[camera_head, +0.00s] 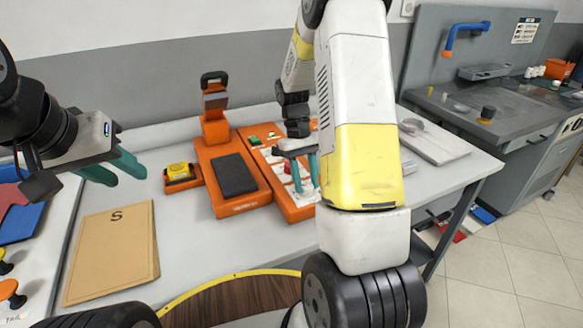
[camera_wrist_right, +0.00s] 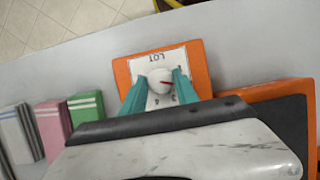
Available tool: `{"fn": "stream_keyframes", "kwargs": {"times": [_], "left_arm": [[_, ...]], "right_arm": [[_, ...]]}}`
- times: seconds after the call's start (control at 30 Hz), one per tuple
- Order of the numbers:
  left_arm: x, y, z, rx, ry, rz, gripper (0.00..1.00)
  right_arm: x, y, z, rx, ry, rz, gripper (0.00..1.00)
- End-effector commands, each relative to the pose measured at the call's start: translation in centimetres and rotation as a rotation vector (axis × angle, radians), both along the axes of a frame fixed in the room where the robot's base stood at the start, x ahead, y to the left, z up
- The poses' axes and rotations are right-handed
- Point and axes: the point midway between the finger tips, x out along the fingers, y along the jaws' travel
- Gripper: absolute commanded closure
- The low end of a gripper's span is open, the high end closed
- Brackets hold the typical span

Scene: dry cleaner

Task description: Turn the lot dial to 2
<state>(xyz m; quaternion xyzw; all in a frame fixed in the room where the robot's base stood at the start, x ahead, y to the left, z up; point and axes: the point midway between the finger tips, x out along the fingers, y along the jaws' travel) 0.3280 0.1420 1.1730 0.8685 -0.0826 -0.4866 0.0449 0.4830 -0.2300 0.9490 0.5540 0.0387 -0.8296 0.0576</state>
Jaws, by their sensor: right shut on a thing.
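My right gripper (camera_wrist_right: 158,88) is shut on the dial, with a teal finger on each side. The plate's numbers are too small to read. In the head view my right gripper (camera_head: 305,178) is down at the orange panel (camera_head: 291,212), and the dial is mostly hidden. My left gripper (camera_head: 124,174) is open and empty above the table.
An orange stand with a dark pad (camera_head: 234,174) stands left of the panel. A yellow item in an orange tray (camera_head: 180,175) and a tan folder marked S (camera_head: 112,252) lie further left. Green, pink and grey blocks (camera_wrist_right: 84,108) show in the right wrist view.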

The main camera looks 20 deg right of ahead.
Motion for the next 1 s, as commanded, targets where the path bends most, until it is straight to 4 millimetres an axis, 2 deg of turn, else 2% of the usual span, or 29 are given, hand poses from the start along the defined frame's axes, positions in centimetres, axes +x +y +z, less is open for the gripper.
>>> {"fn": "stream_keyframes", "kwargs": {"times": [0.3, 0.33, 0.4, 0.77, 0.87, 1.0], "left_arm": [[0.0, 0.0, 0.0, 0.0, 0.0, 0.0, 0.64], [0.0, 0.0, 0.0, 0.0, 0.0, 0.0, 0.64], [0.0, 0.0, 0.0, 0.0, 0.0, 0.0, 0.64], [0.0, 0.0, 0.0, 0.0, 0.0, 0.0, 0.64], [0.0, 0.0, 0.0, 0.0, 0.0, 0.0, 0.64], [0.0, 0.0, 0.0, 0.0, 0.0, 0.0, 0.64]], "right_arm": [[0.1, 0.0, 0.1, -0.001, -0.004, -0.001, 1.0], [0.1, 0.0, 0.1, 0.0, -0.004, 0.0, 0.58], [0.1, 0.0, 0.1, 0.0, -0.003, 0.0, 0.44], [0.2, 0.0, 0.3, -0.001, -0.002, 0.0, 0.42], [0.6, 0.1, 1.2, 0.0, -0.004, 0.0, 0.42], [1.6, 0.2, 3.5, -0.001, -0.006, 0.001, 0.42]]}}
